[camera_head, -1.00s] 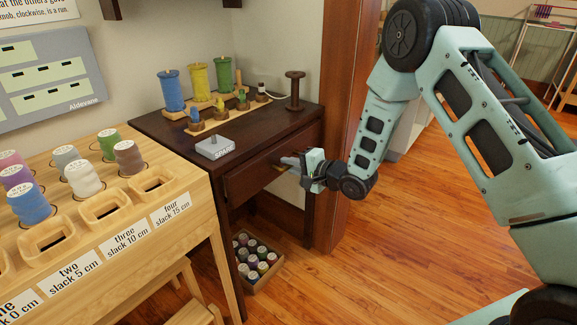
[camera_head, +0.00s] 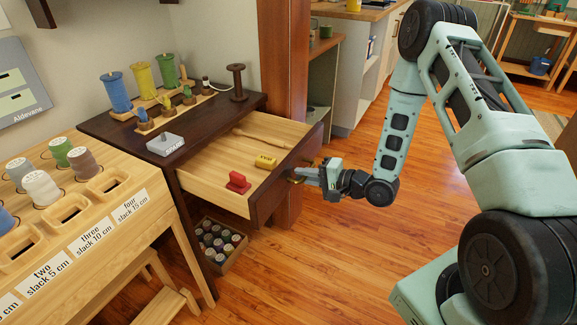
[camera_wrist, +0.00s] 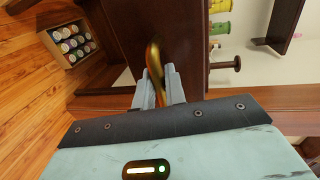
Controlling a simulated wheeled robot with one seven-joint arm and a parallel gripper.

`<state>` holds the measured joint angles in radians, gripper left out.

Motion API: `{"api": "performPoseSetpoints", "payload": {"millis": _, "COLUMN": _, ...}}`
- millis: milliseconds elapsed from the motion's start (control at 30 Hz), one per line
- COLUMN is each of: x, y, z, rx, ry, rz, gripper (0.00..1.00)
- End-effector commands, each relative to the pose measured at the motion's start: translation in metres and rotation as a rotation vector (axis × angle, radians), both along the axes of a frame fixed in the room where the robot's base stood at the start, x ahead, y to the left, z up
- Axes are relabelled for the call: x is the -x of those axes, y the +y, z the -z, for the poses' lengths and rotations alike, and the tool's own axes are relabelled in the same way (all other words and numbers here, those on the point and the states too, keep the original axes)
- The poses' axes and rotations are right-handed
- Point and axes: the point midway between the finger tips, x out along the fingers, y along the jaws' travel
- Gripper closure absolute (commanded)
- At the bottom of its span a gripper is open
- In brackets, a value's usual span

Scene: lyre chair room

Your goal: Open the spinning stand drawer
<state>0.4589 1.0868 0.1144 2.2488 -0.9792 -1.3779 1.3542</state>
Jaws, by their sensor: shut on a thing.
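The dark wooden spinning stand (camera_head: 100,126) stands against the wall, and its drawer (camera_head: 220,195) is pulled well out, showing a pale wooden inside. A red item (camera_head: 238,182), a yellow labelled item (camera_head: 266,162) and a thin wooden stick (camera_head: 262,137) lie in the drawer. My gripper (camera_head: 300,177) is at the drawer front, shut on the brass handle. In the wrist view the brass handle (camera_wrist: 154,58) shows between the two fingers (camera_wrist: 160,90). Part of the handle is hidden by the fingers.
A pale wooden bench (camera_head: 120,205) with spools and empty slots stands at the left. A box of spools (camera_head: 222,245) sits on the floor below the drawer. Coloured spools (camera_head: 140,84) stand on the stand's top. Open wooden floor (camera_head: 330,270) lies in front.

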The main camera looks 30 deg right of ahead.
Motion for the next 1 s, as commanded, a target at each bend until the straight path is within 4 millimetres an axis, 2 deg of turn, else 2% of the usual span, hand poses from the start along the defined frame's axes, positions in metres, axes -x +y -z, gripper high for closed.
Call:
{"api": "performPoseSetpoints", "payload": {"millis": 233, "x": 0.014, "y": -0.010, "z": 0.000, "rx": -0.001, "ry": -0.001, "rz": -0.001, "gripper": 1.00}}
{"api": "performPoseSetpoints", "payload": {"millis": 633, "x": 0.016, "y": -0.011, "z": 0.000, "rx": 0.000, "ry": -0.001, "rz": -0.002, "gripper": 1.00}}
{"api": "performPoseSetpoints", "payload": {"millis": 667, "x": 0.016, "y": -0.011, "z": 0.000, "rx": 0.000, "ry": 0.000, "rz": -0.002, "gripper": 0.83}}
{"api": "performPoseSetpoints", "payload": {"millis": 1000, "x": 0.018, "y": -0.013, "z": 0.000, "rx": 0.001, "ry": -0.001, "rz": 0.000, "gripper": 0.83}}
